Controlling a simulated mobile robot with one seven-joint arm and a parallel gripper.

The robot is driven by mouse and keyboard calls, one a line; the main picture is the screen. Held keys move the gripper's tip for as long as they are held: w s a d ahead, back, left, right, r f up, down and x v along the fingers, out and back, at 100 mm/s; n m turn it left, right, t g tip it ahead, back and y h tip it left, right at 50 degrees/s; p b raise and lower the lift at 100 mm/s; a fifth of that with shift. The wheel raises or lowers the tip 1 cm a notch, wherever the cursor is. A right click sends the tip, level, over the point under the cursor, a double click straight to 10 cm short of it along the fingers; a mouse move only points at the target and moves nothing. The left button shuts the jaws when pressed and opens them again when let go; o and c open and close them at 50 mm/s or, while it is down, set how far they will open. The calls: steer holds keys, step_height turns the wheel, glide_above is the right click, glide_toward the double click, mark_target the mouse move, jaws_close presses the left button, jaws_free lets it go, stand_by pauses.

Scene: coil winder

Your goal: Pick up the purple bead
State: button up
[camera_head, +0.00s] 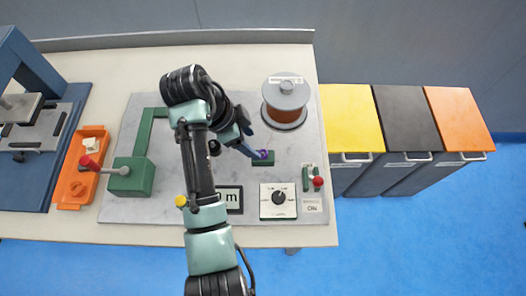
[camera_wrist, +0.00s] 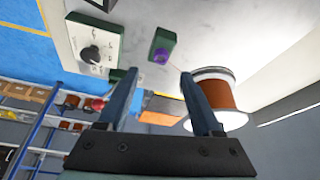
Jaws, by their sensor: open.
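The purple bead (camera_head: 264,154) sits on a small dark green block (camera_head: 263,163) on the grey plate of the winder. In the wrist view the bead (camera_wrist: 161,56) shows on the green block (camera_wrist: 162,39), beyond and between my two fingers. My gripper (camera_head: 253,154) is open, with its fingers reaching toward the bead from the left in the head view. In the wrist view the fingers (camera_wrist: 158,75) are spread and nothing is between their pads. I cannot tell the exact gap between the fingertips and the bead.
A copper wire spool (camera_head: 285,102) stands just behind the bead. A dial box (camera_head: 278,201) and a red-knobbed switch (camera_head: 317,181) lie in front and to the right. A green crank housing (camera_head: 131,177) and an orange tray (camera_head: 82,176) are at left. Yellow, black and orange bins stand right of the table.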

mark_target(262, 153)
steer(key=x, duration=0.6)
steer(key=shift+w+f+p, duration=0.1)
steer(key=shift+f+p, duration=0.2)
steer(key=shift+p, duration=0.05)
jaws_close()
